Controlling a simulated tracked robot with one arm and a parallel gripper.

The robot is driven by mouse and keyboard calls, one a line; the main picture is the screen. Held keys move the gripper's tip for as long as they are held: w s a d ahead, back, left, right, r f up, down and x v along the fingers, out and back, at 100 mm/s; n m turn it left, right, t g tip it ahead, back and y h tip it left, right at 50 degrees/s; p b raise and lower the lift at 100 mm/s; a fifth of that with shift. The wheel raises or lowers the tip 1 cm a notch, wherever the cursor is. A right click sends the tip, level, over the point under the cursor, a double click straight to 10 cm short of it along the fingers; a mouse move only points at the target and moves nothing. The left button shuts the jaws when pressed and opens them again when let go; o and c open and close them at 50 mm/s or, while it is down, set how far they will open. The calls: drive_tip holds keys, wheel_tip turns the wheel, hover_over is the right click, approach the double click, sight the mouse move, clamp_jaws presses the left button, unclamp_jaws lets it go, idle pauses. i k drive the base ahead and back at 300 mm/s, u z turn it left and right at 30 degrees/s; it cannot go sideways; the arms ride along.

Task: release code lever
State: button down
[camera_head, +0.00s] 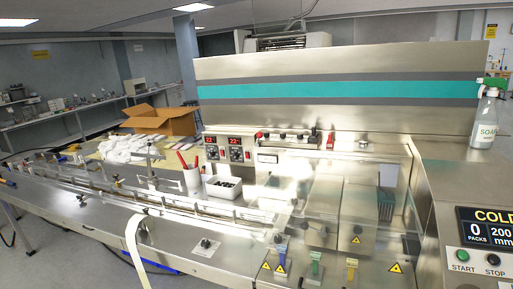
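My gripper does not show in the head camera view. Several small levers stand along the front of the wrapper: a blue lever (281,260), a green lever (315,265) and a yellow lever (351,268). They sit low in the picture, right of centre, in front of the metal sealing housings. I cannot read a label that tells which one is the code lever. Nothing touches these levers. Small red and dark handles (298,136) also stand on the ledge above the temperature panel.
A long steel infeed conveyor (150,200) runs to the left. A clear guard (375,215) covers the sealing area. A control panel (485,240) reads COLD, with START and STOP buttons. A soap bottle (485,120) stands right. A cardboard box (160,121) is behind.

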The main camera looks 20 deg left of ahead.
sight(259, 134)
drive_tip(key=k, duration=0.85)
drive_tip(key=u, duration=0.35)
drive_tip(key=i, duration=1.65)
drive_tip(key=z, duration=0.35)
drive_tip(key=i, duration=0.6)
drive_tip(key=z, duration=0.45)
